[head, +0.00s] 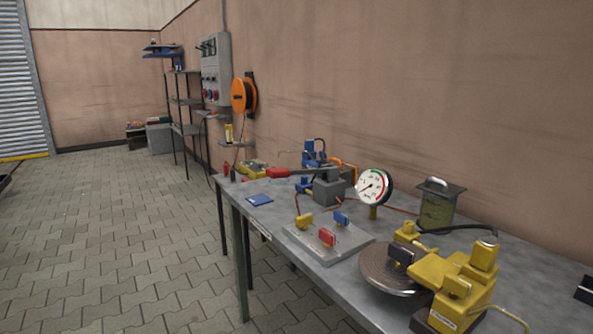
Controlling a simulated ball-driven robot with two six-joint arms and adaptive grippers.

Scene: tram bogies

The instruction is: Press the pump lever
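What looks like the pump lever (279,173) has a red grip and a dark bar. It points left over the table and is about level. Its bar meets a grey block (328,187), seemingly the pump, in the middle of the workbench. A round pressure gauge (371,187) with a white face stands just right of the block. Neither of my grippers is in the head view, so their state and distance from the lever do not show.
The grey workbench (262,212) runs along the wall. In front are a plate with yellow, red and blue handles (318,243) and a yellow caliper-like unit by a disc (463,285). A blue pad (259,200) lies near the left edge. The paved floor at left is clear.

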